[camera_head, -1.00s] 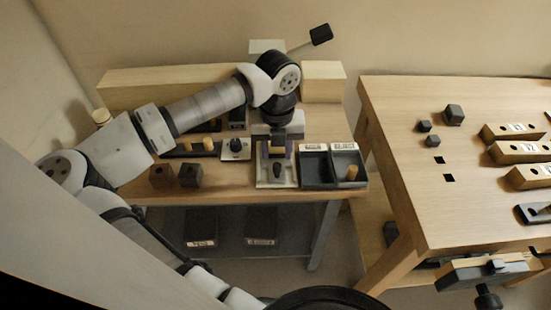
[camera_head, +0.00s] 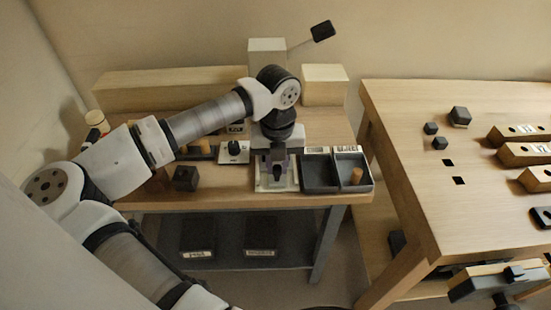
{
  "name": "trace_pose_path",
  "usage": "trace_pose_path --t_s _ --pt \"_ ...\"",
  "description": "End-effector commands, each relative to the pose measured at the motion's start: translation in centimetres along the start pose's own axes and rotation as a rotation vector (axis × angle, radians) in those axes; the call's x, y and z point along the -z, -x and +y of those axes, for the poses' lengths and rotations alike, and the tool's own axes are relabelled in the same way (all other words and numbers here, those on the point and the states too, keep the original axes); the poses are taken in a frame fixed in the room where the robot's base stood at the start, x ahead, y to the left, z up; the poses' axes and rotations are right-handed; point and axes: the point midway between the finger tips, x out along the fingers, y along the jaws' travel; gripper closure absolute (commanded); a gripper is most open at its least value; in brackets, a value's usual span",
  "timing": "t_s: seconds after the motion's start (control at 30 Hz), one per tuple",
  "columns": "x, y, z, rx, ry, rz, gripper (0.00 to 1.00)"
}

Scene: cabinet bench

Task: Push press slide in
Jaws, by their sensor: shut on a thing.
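The press has a pale upright block (camera_head: 267,56) at the back of the left bench, with a black-ended lever (camera_head: 322,31) sticking out to the right. Its slide shows as a white plate (camera_head: 290,185) near the bench's front edge, with a dark knob (camera_head: 277,173) in the middle. My gripper (camera_head: 277,164) points down over the plate, shut at the knob; the exact finger contact is too small to see. My arm and wrist hide the space between plate and upright block.
A dark two-compartment tray (camera_head: 320,189) stands close right of the plate, with a wooden peg (camera_head: 356,176) in its right compartment. A small pale box with a black knob (camera_head: 234,151) and a dark cube (camera_head: 185,178) are to the left. Another workbench (camera_head: 410,150) stands at the right.

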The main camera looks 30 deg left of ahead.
Motion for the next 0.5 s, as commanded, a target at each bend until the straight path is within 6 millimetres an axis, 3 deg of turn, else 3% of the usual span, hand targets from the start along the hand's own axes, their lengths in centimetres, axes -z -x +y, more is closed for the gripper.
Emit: trace_pose_path --t_s 0.5 --pt "-2.7 -0.1 0.0 0.000 0.001 -0.001 0.93"
